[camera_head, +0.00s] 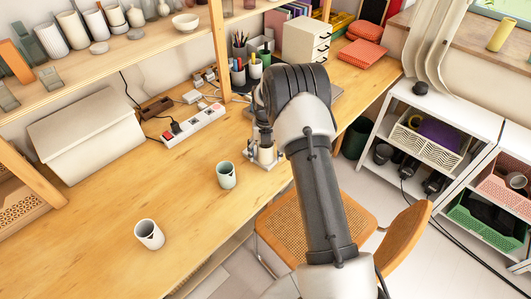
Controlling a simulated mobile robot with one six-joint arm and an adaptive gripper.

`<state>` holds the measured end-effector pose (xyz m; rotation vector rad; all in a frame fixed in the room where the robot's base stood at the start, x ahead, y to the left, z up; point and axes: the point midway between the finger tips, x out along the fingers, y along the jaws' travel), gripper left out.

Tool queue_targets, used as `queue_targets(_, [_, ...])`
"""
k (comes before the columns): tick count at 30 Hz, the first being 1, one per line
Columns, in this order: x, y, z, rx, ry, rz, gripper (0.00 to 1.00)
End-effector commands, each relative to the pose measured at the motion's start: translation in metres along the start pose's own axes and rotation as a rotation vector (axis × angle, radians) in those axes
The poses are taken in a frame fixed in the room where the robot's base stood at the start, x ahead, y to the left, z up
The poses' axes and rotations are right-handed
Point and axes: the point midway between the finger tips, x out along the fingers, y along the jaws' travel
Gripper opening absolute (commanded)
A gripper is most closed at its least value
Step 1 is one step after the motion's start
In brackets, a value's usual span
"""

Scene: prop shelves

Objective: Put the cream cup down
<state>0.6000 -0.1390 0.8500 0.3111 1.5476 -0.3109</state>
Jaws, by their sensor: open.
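The cream cup (266,153) is at the desk edge, between or just behind the fingers of my gripper (264,160). Only part of its pale side shows. My gripper points down and is open around it. The cup looks upright; whether its base touches the desk is hidden by the fingers. My arm comes in from the lower right and covers the area to the right of the cup.
A pale green cup (226,175) stands left of my gripper, and a white cup (149,235) stands farther left and nearer. A power strip (194,123) and pen holders (238,76) lie behind. A chair (315,220) is below the desk edge. The front-left wooden desk (95,215) is clear.

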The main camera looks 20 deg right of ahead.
Motion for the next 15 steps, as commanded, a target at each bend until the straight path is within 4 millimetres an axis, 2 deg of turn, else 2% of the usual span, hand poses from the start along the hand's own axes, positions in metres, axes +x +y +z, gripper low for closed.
queue_targets(5, [-0.002, 0.0, 0.0, 0.0, 0.0, 0.0, 0.71])
queue_targets(8, [-0.01, 0.0, 0.001, 0.0, -0.001, 0.0, 0.71])
queue_targets(11, [-0.026, 0.0, 0.001, 0.0, -0.003, 0.0, 0.71])
queue_targets(15, [-0.058, 0.0, 0.001, 0.0, -0.003, 0.0, 0.71])
